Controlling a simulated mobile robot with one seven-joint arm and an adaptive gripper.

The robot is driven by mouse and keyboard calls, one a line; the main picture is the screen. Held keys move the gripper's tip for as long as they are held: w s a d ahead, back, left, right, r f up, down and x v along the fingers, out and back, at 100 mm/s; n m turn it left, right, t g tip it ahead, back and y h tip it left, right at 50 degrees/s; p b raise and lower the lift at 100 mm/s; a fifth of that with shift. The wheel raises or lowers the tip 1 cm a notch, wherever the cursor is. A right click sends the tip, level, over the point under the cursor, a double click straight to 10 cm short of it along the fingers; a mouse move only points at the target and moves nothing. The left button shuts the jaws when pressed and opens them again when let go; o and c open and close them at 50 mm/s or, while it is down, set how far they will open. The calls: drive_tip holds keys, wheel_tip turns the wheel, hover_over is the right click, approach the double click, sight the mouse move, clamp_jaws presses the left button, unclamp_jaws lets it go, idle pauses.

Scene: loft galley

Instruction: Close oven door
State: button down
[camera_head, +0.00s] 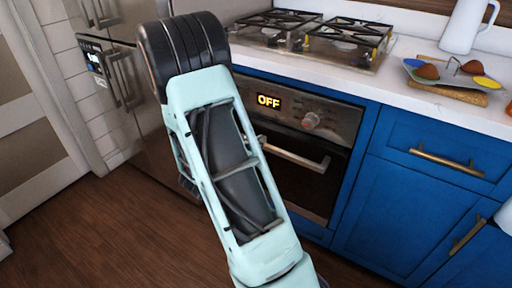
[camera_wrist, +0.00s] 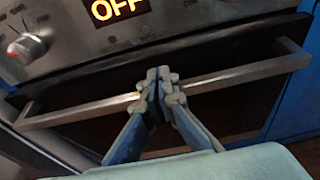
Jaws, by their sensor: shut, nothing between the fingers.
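The oven door (camera_head: 300,190) has a dark window and looks upright and about flush with the blue cabinet front in the head view. Whether a thin gap is left at its top edge I cannot tell. Its metal bar handle (camera_head: 300,159) runs across the top of the door; my arm covers its left part. In the wrist view, my gripper (camera_wrist: 160,84) is shut and empty, its fingertips in front of the middle of the handle (camera_wrist: 240,74). Whether they touch it is unclear. My gripper is hidden behind my arm in the head view.
The control panel (camera_head: 300,110) above the door has a knob and a lit OFF display. A gas cooktop (camera_head: 310,38) sits above. Blue cabinets (camera_head: 400,210) stand to the right, a steel fridge (camera_head: 135,90) to the left. Wooden floor (camera_head: 90,240) is clear in front.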

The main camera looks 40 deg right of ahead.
sight(273, 132)
drive_tip(key=b+x, duration=0.1)
drive_tip(key=x, duration=0.4)
drive_tip(key=shift+d+f, duration=0.1)
drive_tip(key=shift+d, duration=0.2)
drive_tip(key=shift+w, duration=0.1)
